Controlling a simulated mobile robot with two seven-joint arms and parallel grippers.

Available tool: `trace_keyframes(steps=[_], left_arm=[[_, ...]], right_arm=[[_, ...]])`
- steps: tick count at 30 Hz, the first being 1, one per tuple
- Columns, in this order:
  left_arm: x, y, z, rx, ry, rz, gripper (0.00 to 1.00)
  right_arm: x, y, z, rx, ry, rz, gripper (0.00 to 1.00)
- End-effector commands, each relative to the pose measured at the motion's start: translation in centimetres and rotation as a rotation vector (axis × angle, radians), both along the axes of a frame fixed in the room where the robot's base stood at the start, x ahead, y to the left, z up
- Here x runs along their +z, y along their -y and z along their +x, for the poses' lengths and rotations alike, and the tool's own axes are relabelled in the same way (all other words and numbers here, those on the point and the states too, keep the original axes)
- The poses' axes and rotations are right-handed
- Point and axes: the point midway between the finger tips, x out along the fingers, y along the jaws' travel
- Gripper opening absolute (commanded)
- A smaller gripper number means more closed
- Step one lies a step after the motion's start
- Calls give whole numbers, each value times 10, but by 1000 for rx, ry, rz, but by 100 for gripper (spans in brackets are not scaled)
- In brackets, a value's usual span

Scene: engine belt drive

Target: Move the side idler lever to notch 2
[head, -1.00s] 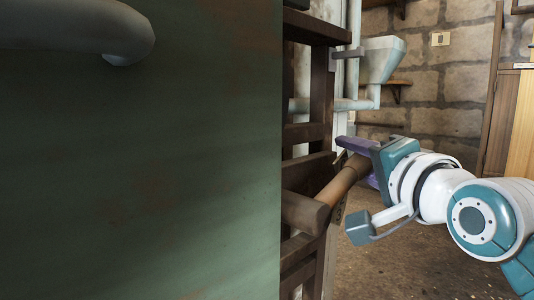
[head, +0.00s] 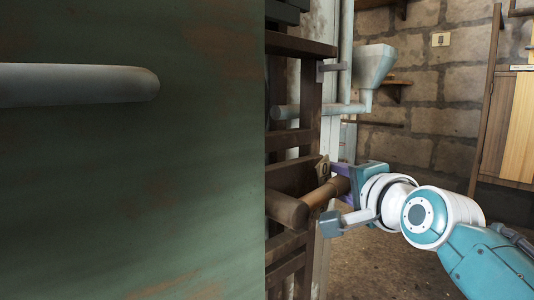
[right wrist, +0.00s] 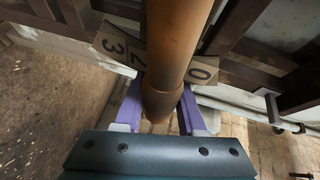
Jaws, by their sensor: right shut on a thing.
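The side idler lever (head: 325,193) is a brown wooden bar sticking out from the dark frame in the head view. In the right wrist view the lever (right wrist: 178,45) runs down the middle between my purple fingers. My right gripper (head: 343,182) is shut on the lever near its outer end; it also shows in the right wrist view (right wrist: 160,108). A number plate (right wrist: 119,46) behind the lever shows 3, a partly covered 2, and 0. The lever hides the part between 2 and 0, so I cannot tell its exact notch. My left gripper is out of view.
A large green panel (head: 130,190) with a grey pipe (head: 75,85) fills the left of the head view. A dark slatted frame (head: 300,130) stands beside it. A grey funnel (head: 372,65) hangs behind.

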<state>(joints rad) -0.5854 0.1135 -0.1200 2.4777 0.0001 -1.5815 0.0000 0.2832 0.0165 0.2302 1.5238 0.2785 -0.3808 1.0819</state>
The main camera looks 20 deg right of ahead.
Motion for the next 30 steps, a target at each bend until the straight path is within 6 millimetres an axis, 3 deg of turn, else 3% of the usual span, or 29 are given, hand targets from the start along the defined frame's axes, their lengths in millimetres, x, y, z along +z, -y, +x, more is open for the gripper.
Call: trace_keyframes(steps=[1,3,9,17,18,25,30], left_arm=[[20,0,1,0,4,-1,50],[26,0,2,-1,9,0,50],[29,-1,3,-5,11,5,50],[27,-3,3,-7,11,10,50],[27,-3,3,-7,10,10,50],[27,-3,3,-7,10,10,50],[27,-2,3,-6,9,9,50]], right_arm=[[-2,2,-2,-3,-35,55,0],[-14,2,-2,-4,-60,122,0],[-31,0,-3,-3,-91,207,0],[-32,0,-3,-4,-92,207,0],[-32,0,-3,-4,-92,207,44],[-32,0,-3,-4,-90,206,69],[-31,0,-3,-4,-90,206,69]])
